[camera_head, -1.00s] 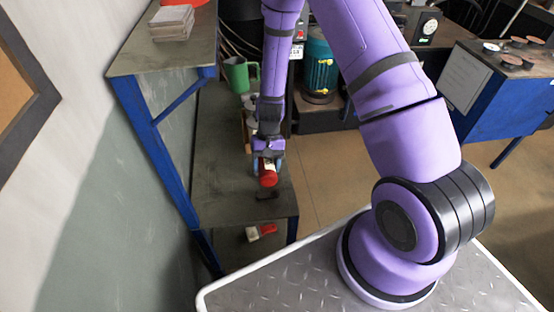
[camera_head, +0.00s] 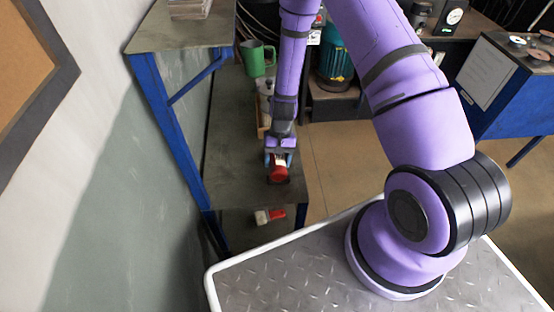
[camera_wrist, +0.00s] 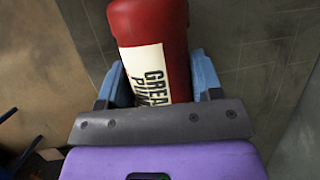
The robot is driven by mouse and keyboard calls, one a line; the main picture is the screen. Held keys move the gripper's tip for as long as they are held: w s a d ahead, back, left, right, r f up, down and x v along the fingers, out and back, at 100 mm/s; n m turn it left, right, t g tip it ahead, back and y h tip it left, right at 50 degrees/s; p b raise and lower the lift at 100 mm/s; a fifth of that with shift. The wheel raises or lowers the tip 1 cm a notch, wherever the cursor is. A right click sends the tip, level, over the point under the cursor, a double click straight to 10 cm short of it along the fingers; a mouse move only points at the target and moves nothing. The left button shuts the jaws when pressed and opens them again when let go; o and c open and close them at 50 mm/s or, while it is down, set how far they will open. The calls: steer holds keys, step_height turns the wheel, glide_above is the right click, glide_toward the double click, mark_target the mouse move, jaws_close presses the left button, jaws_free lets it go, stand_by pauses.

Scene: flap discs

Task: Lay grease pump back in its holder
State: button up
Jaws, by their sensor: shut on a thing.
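The grease pump (camera_head: 278,174) is a red cylinder with a white label. In the wrist view the pump (camera_wrist: 150,22) shows large, its label partly readable, between two blue fingers. My gripper (camera_head: 278,158) is shut on it, with a finger on each side; the gripper also shows in the wrist view (camera_wrist: 160,75). The pump is over the front part of the grey bench top. A small dark piece (camera_head: 286,182), possibly the holder, shows at the pump's lower end and is mostly hidden. I cannot tell whether they touch.
A green mug (camera_head: 254,60) stands farther back on the bench (camera_head: 230,170). A red and white object (camera_head: 268,216) is below the bench top. A higher blue-legged table (camera_head: 150,38) and the wall are at the left. Open floor (camera_head: 335,165) lies to the right.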

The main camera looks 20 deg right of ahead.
steer(key=shift+f, duration=0.6)
steer(key=o, duration=1.6)
steer(key=v, duration=1.1)
steer(key=shift+r, duration=0.1)
steer(key=s+d+r+n+t+h, duration=0.1)
steer(key=s+r+t, duration=0.1)
steer(key=r, duration=1.2)
steer(key=s+d+r+n+t, duration=0.1)
steer(key=s+r+t, duration=0.1)
steer(key=r, duration=1.1)
steer(key=s+r+t, duration=0.1)
steer(key=s+r, duration=0.4)
steer(key=s, duration=0.1)
steer(key=s+d+r+t+h, duration=0.1)
steer(key=s+r+t, duration=0.1)
steer(key=s+r, duration=0.3)
steer(key=s+d+r+n+t+h, duration=0.1)
steer(key=s+r+t, duration=0.1)
steer(key=s+r, duration=0.4)
steer(key=shift+s, duration=1.75)
